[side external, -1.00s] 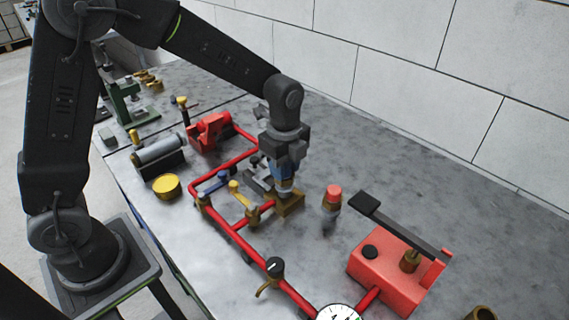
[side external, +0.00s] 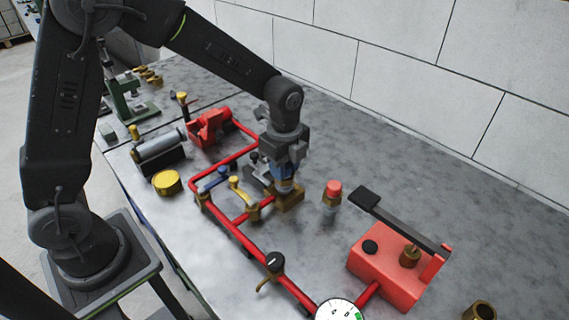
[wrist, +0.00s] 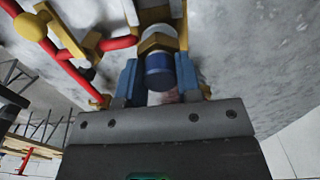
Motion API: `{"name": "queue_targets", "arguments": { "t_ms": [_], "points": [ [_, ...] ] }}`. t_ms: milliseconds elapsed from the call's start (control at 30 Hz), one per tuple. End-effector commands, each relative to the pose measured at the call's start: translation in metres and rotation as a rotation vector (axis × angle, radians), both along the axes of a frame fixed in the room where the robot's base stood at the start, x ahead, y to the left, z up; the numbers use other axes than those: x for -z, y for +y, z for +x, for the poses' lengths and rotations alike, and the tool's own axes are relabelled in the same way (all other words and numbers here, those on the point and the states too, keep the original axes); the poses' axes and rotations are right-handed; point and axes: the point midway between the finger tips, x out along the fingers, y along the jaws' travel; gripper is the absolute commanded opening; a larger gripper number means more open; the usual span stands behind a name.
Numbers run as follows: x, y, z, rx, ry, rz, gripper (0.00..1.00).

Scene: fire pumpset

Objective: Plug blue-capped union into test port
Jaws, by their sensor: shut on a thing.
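My gripper (side external: 285,172) points down near the middle of the bench, its blue-padded jaws shut on the blue-capped union (side external: 285,187). In the wrist view, the union (wrist: 159,64) shows its blue band and brass hex between the blue jaw pads (wrist: 160,78). The brass test port block (side external: 291,202) is directly below the union at the end of a red pipe. The union's lower end meets or is very close to the block's top; I cannot tell how far it is seated. The union looks about upright.
A red-capped union (side external: 332,193) stands just right of the port. A red pump box with a black lever (side external: 385,268) is at the front right. Red pipes with a yellow-handled valve (side external: 240,190) run left of the port. Bare bench lies behind, towards the wall.

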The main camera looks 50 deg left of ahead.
Motion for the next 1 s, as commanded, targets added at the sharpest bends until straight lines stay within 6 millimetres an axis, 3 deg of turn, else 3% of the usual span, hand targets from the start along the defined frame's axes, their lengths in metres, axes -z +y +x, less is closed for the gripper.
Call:
{"name": "queue_targets", "arguments": {
  "t_ms": [1000],
  "points": [
    [0.011, 0.0, 0.001, 0.0, -0.002, -0.001, 0.0]
  ]
}}
